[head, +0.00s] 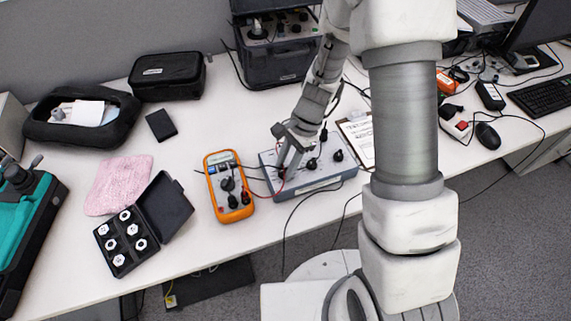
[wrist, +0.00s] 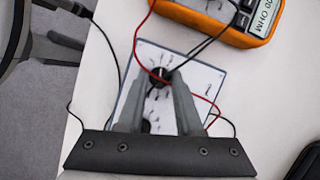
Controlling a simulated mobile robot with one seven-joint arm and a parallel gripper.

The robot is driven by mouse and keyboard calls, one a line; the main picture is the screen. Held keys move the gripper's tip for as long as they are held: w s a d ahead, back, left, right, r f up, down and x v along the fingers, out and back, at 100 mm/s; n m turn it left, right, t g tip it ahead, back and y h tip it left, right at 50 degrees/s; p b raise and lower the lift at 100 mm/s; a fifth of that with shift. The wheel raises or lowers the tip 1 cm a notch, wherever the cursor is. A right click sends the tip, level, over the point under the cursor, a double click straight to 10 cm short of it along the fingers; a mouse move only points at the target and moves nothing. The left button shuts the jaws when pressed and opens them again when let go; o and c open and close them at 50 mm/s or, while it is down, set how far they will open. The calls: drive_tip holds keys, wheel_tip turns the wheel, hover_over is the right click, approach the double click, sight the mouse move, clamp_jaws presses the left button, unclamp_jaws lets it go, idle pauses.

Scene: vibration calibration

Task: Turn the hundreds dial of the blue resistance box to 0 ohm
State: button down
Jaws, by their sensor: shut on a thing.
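The blue-grey resistance box (head: 318,186) lies on the table in the head view, with several black knobs on its pale top. Its white panel (wrist: 208,82) also shows in the wrist view. My gripper (head: 281,167) is over the left part of the box, pointing down. In the wrist view my gripper (wrist: 161,80) has a finger on each side of a black dial knob (wrist: 160,74) and is shut on it. The fingers hide much of the panel. The markings are too small to read, so I cannot tell the dial's setting.
An orange multimeter (head: 229,186) lies just left of the box; its display partly shows in the wrist view. Red and black leads cross the panel near my fingers. A clipboard (head: 359,136) lies right of the box. An open black case (head: 126,241) holds several weights at left.

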drive_tip(key=shift+n, duration=0.4)
drive_tip(key=shift+w+a+n+g+h+p, duration=0.1)
drive_tip(key=shift+n+g+h+p, duration=0.35)
drive_tip(key=shift+n, duration=0.8)
drive_tip(key=shift+w+n+g+h+p, duration=0.1)
drive_tip(key=shift+n+g+h+p, duration=0.3)
drive_tip(key=shift+n, duration=0.85)
drive_tip(key=c, duration=0.6)
unclamp_jaws()
drive_tip(key=shift+s, duration=0.1)
drive_tip(key=shift+r, duration=0.15)
drive_tip(key=p+v, duration=0.2)
drive_tip(key=v, duration=1.5)
drive_tip(key=shift+r, duration=0.1)
